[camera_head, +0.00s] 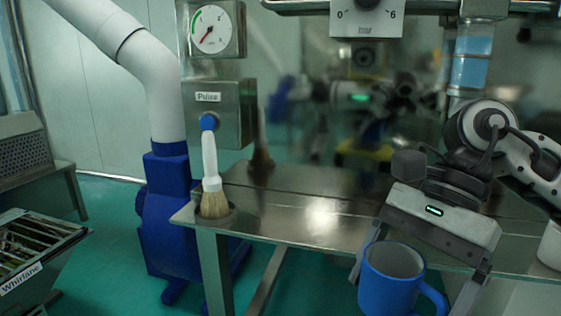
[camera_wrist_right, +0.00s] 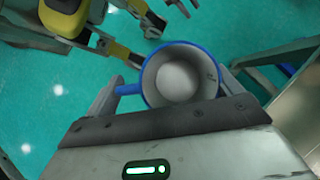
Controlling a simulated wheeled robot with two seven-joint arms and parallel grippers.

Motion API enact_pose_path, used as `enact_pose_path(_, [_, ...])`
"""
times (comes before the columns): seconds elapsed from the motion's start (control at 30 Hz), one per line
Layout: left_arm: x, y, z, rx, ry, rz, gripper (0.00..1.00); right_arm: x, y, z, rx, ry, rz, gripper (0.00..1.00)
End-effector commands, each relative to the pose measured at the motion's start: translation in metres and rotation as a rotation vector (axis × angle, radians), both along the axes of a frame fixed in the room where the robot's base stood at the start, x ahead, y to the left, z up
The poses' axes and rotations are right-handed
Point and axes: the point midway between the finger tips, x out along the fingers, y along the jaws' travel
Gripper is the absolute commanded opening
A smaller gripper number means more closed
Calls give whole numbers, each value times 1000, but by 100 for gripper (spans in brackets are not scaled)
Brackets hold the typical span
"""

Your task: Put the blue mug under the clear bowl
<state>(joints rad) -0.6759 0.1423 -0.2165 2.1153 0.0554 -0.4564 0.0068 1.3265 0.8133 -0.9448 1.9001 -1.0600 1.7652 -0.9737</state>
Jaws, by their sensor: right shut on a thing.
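The blue mug (camera_head: 388,291) is upright at the bottom right of the head view, with a pale inside and its handle toward the right. My right gripper (camera_head: 418,272) is shut on the mug, with a finger on either side, in front of the steel table's near edge. In the right wrist view the mug (camera_wrist_right: 149,82) shows from above between the fingers of the right gripper (camera_wrist_right: 168,90), its handle toward the left. I cannot make out a clear bowl. My left gripper is not in view in the head view.
A steel table (camera_head: 320,232) spans the middle, and a brush (camera_head: 212,178) stands in its left corner. A control box (camera_head: 232,128) and gauge (camera_head: 214,28) are above. A clear tube (camera_head: 472,60) is at the upper right. A white object (camera_head: 551,246) is cut off at the right edge.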

Motion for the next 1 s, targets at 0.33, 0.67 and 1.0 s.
enact_pose_path(0.33, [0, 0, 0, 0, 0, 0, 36, 34, -32, -80, -4, 3, 671, 67])
enact_pose_path(0.67, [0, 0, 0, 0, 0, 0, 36, 41, -54, -127, 5, 1, 949, 67])
enact_pose_path(1.0, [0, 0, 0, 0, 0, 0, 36, 42, -55, -159, 0, -6, 960, 67])
